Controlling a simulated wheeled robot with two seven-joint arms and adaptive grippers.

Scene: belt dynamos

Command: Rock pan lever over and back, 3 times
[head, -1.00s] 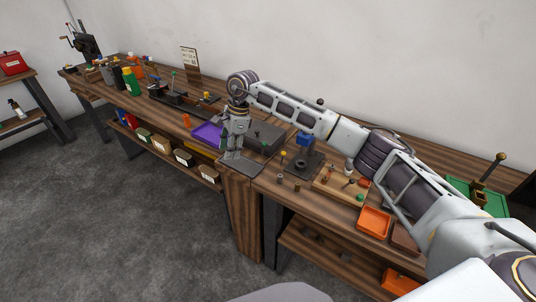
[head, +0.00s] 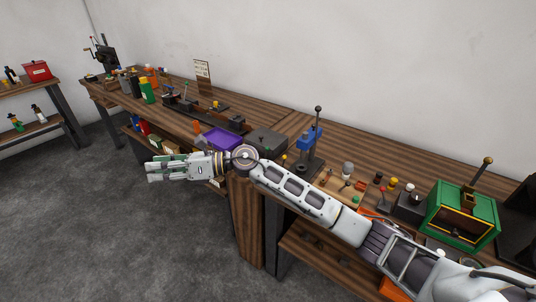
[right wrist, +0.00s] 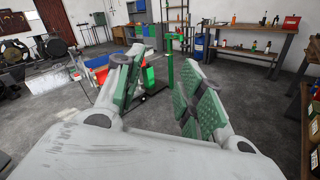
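I cannot tell for sure which lever is the pan lever. A brass-knobbed lever (head: 482,170) stands tilted on top of a green open-fronted box (head: 462,216) at the right of the bench. A dark upright lever with a round knob (head: 318,122) rises by a blue press (head: 310,137) near the bench middle. My right gripper (head: 152,168) is off the bench's front edge, over the floor, touching neither lever. In the right wrist view its fingers (right wrist: 160,88) are apart with nothing between them. My left gripper is not in view.
The wooden bench (head: 285,122) runs along the wall. A purple tray (head: 222,139), a dark grey block (head: 267,140) and several bottles stand on it. My right forearm crosses the bench's front edge. The grey floor (head: 90,230) at left is clear.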

